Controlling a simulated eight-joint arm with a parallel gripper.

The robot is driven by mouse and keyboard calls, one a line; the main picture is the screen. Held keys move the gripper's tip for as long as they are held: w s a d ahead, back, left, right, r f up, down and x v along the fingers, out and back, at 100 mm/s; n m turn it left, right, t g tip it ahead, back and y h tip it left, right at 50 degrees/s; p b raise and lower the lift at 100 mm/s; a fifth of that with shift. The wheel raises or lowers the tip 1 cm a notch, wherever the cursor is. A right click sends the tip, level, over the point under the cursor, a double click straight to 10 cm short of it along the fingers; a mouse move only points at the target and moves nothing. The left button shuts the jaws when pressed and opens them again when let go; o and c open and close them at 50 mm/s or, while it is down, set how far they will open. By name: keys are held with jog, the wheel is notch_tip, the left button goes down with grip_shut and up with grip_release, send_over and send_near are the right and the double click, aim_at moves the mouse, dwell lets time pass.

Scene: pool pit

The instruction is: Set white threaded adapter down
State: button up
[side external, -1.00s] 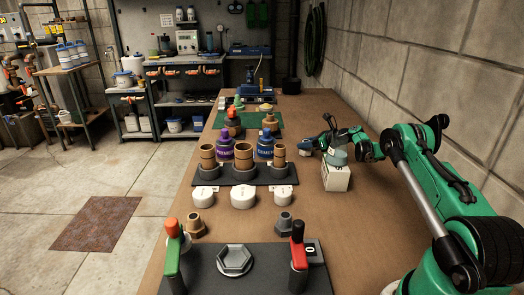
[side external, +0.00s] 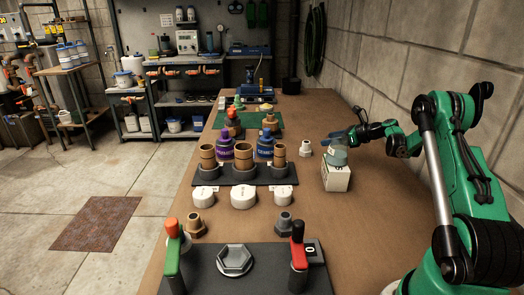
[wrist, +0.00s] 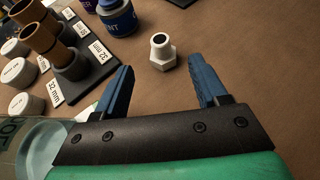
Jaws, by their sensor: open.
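The white threaded adapter (side external: 305,148) stands upright on the brown bench top, to the right of the blue-topped can. In the wrist view the adapter (wrist: 161,56) shows its hex base down and its dark round opening up. My gripper (side external: 337,136) is to the right of the adapter and apart from it. In the wrist view my gripper's blue fingers (wrist: 165,76) are spread wide, with nothing between them; the adapter sits beyond the fingertips.
A white box (side external: 336,178) with a clear, greenish-lidded jar (side external: 336,156) stands close to my gripper. A black rack (side external: 225,178) holds brown pipe pieces, with white caps (side external: 243,197) in front. Purple (side external: 225,147) and blue (side external: 265,147) cans stand behind. The bench's right side is fairly clear.

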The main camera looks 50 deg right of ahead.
jog(key=shift+o, duration=0.5)
jog(key=shift+v, duration=1.45)
